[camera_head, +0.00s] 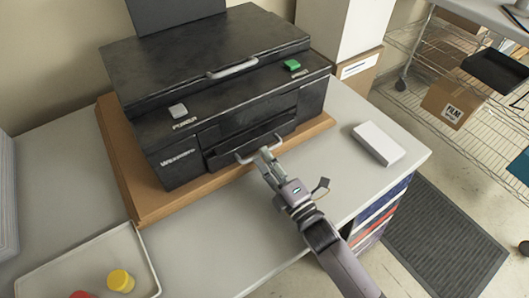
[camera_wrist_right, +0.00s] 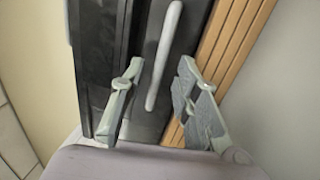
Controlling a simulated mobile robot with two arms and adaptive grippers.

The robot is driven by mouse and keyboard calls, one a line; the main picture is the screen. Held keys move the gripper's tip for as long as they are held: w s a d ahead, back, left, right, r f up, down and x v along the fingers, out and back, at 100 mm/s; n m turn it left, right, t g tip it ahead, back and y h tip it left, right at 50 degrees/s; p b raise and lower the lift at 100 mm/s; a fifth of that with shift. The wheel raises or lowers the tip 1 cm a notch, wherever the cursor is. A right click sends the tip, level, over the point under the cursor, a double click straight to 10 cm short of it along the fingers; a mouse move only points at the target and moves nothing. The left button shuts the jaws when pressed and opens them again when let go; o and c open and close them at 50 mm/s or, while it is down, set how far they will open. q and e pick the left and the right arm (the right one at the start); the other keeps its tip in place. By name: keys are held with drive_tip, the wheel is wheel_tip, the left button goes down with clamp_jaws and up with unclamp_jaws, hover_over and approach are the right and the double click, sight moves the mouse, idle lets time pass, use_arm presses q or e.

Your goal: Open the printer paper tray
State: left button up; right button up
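The black printer (camera_head: 190,135) stands on a brown wooden board on the table. Its paper tray (camera_head: 222,157) is low in the front face, with a light grey bar handle (camera_head: 244,158). Whether the tray is fully closed is hard to tell. My right gripper (camera_head: 266,154) reaches up to this handle from the front. In the right wrist view its fingers (camera_wrist_right: 158,70) are spread apart, with the handle (camera_wrist_right: 163,50) showing between and beyond the fingertips. Neither finger clearly touches it. The gripper hides part of the handle in the head view. My left gripper is out of view.
A second handle (camera_head: 233,68) is on the printer's upper part, near a green button (camera_head: 292,65) and a grey power button (camera_head: 178,110). A white block (camera_head: 379,144) lies right of my arm. A shallow tray (camera_head: 45,278) with a yellow item (camera_head: 120,281) is at front left.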

drive_tip(key=shift+w+a+r, duration=0.15)
drive_tip(key=shift+w+a, duration=0.2)
drive_tip(key=shift+w, duration=0.05)
drive_tip(key=shift+c, duration=0.5)
clamp_jaws()
